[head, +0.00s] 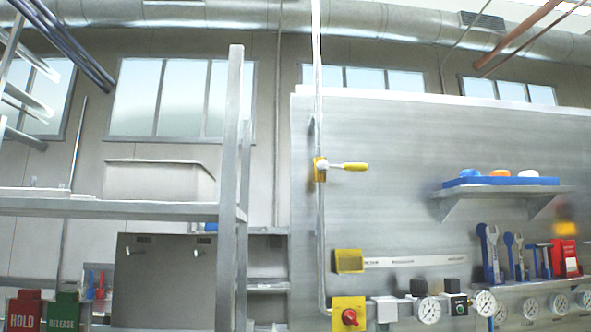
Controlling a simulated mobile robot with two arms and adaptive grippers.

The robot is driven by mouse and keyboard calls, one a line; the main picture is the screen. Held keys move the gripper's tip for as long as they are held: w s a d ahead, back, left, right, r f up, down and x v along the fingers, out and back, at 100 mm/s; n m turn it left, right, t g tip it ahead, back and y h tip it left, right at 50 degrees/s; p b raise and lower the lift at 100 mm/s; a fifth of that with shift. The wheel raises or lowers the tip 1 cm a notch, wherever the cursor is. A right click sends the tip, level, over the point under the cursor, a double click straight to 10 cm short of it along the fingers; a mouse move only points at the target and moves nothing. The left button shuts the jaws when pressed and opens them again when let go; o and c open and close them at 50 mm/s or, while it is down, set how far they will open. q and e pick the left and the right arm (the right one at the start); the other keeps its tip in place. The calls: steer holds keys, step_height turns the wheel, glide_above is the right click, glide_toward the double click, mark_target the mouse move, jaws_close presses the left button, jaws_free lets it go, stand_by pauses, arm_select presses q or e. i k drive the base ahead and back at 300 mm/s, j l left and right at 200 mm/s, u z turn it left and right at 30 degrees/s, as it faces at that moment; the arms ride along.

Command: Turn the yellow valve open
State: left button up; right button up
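The yellow valve (320,168) sits on a thin vertical pipe in front of the left part of a grey metal panel. Its handle (350,166) points right, roughly level, crossways to the pipe, with a pale shaft and a yellow end. Nothing touches the valve or covers it. Neither of my grippers shows in the head view, so I cannot tell where they are relative to the valve.
Below the valve are a yellow box with a red knob (349,316) and several gauges (428,310). A metal rack post (229,190) stands left.

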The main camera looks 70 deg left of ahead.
mark_target(323, 166)
steer(key=u, duration=2.05)
steer(key=l+u, duration=0.15)
steer(key=u, duration=0.25)
steer(key=i+l+u, duration=0.1)
steer(key=u, duration=0.3)
steer(key=l+u, duration=0.2)
steer(key=u, duration=0.2)
steer(key=l+u, duration=0.15)
steer(key=u, duration=0.2)
